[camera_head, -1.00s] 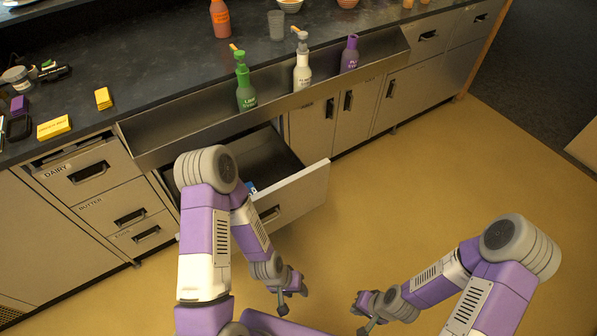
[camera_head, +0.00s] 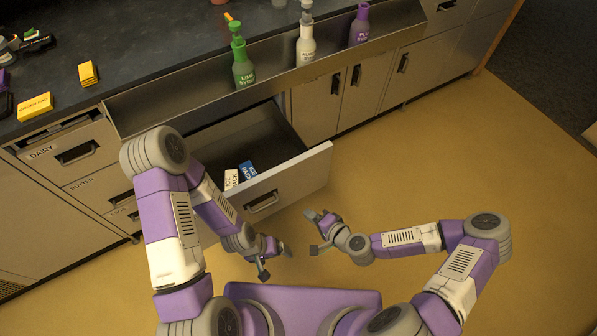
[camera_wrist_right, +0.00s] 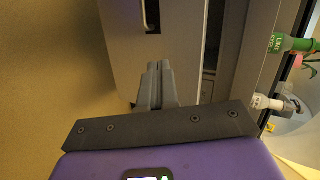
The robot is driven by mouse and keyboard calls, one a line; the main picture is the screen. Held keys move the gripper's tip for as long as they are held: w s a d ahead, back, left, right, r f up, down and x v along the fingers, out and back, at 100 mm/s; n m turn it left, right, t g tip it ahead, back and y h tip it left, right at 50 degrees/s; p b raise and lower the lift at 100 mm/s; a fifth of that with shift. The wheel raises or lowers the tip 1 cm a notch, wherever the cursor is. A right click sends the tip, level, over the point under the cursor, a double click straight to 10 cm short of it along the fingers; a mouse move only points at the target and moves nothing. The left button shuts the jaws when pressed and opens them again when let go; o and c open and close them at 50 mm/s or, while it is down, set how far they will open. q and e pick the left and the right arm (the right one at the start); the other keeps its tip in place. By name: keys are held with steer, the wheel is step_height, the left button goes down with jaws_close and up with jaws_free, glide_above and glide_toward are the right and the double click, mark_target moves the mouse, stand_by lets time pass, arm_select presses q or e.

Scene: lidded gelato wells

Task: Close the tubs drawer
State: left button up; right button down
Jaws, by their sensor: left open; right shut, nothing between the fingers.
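The open drawer (camera_head: 290,182) sticks out from the counter below the bottle ledge, with a beige front and a dark handle (camera_head: 262,203). A white ice pack (camera_head: 231,178) and a blue ice pack (camera_head: 249,171) lie inside it. No tubs label is readable on it. My left gripper (camera_head: 276,262) is open and empty, below the drawer front in the head view. My right gripper (camera_head: 313,232) is shut and empty, lower right of the drawer front. In the right wrist view its shut fingers (camera_wrist_right: 156,85) overlap a beige front with a handle (camera_wrist_right: 151,16); contact cannot be told.
A steel ledge (camera_head: 270,82) holds a green bottle (camera_head: 242,70), a white bottle (camera_head: 305,45) and a purple bottle (camera_head: 359,28) above the drawer. The labelled dairy drawer (camera_head: 75,152) is at left. Yellow floor (camera_head: 430,165) is clear to the right.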

steer(key=w+d+r+m+t+h, duration=0.1)
steer(key=w+d+r+m+t, duration=0.2)
steer(key=w, duration=0.2)
steer(key=b, duration=0.4)
glide_toward(294, 166)
steer(key=x, duration=0.5)
steer(key=shift+w+f, duration=0.15)
steer(key=shift+f, duration=0.25)
steer(key=shift+w+a, duration=0.35)
steer(key=shift+w, duration=0.1)
steer(key=shift+r, duration=0.1)
steer(key=shift+w+a, duration=0.1)
